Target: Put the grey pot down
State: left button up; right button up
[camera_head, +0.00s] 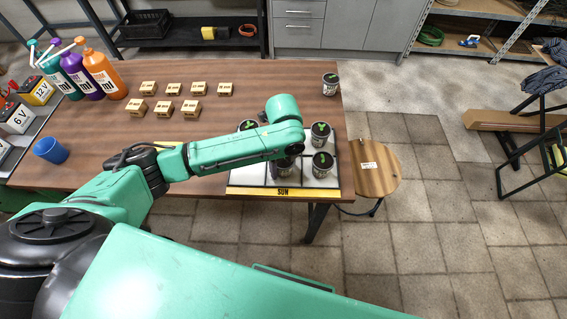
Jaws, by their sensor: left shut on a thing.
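Several grey pots with dark tops and green sprouts are on the right side of the wooden table (190,130). One grey pot (330,85) stands alone near the far right edge. Others, at the back left (248,125), back right (320,130) and front right (323,164), stand on a white tiled tray (250,177) with a yellow "SUN" strip. My left gripper (285,163) points down over the tray, mostly hidden by my forearm and wrist. It is shut on a grey pot (282,171) at the front middle; whether that pot touches the tray is unclear. My right gripper is out of view.
Several small wooden blocks (186,88) stand mid-table. Bottles (105,72), a blue cup (50,150) and batteries (15,117) are at the left. A round wooden stool (374,168) stands right of the table. The table between blocks and lone pot is clear.

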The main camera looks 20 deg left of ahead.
pick_arm(q)
jog(key=o, duration=1.4)
notch_tip(320, 180, up, 12)
jog(key=shift+r, duration=0.15)
